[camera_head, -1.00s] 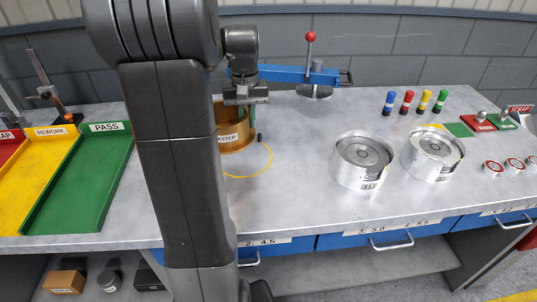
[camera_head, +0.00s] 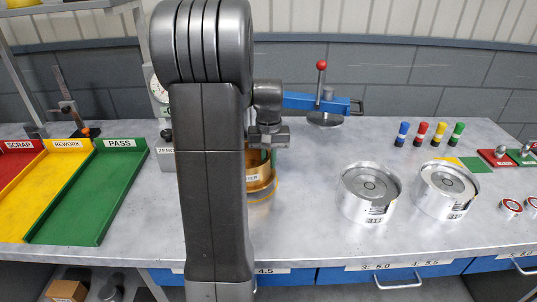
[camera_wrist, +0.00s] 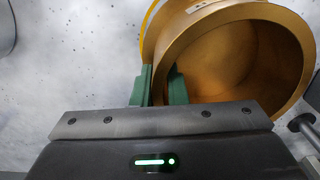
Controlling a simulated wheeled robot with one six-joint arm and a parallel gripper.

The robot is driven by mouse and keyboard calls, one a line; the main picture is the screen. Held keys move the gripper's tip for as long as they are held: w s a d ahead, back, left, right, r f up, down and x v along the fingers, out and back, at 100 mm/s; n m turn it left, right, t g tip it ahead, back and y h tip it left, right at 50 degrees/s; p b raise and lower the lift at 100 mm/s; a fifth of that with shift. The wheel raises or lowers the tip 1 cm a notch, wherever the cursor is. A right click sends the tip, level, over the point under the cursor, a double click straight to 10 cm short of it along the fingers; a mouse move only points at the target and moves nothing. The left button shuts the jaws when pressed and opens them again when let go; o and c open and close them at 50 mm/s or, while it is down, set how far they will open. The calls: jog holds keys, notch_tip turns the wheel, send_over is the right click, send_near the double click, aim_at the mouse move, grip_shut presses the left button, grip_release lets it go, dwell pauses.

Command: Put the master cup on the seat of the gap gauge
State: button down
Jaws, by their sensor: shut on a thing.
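The master cup (camera_head: 262,172) is a brass-coloured cup with a white label, half hidden behind my arm in the head view. My gripper (camera_wrist: 160,88) is shut on the cup's wall with its green fingers, one inside and one outside; the open cup (camera_wrist: 235,55) fills the upper right of the wrist view. I cannot tell whether its base touches the bench. A white dial gauge (camera_head: 157,90) with a ZERO label stands left of my arm, mostly hidden. A blue arm with a red knob (camera_head: 321,65) extends behind my gripper. The gauge's seat is not visible.
A yellow ring (camera_head: 262,199) is marked on the bench by the cup. Red, yellow and green (camera_head: 78,200) trays lie at left. Two silver cups (camera_head: 368,190) stand at right, with coloured pegs (camera_head: 421,133) behind. Bare bench lies between ring and silver cups.

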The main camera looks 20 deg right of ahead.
jog(key=shift+f, duration=1.35)
jog(key=shift+f, duration=0.15)
jog(key=c, duration=1.5)
grip_release()
jog(key=shift+o, duration=0.2)
notch_tip(320, 180, up, 12)
jog(key=shift+r, duration=0.1)
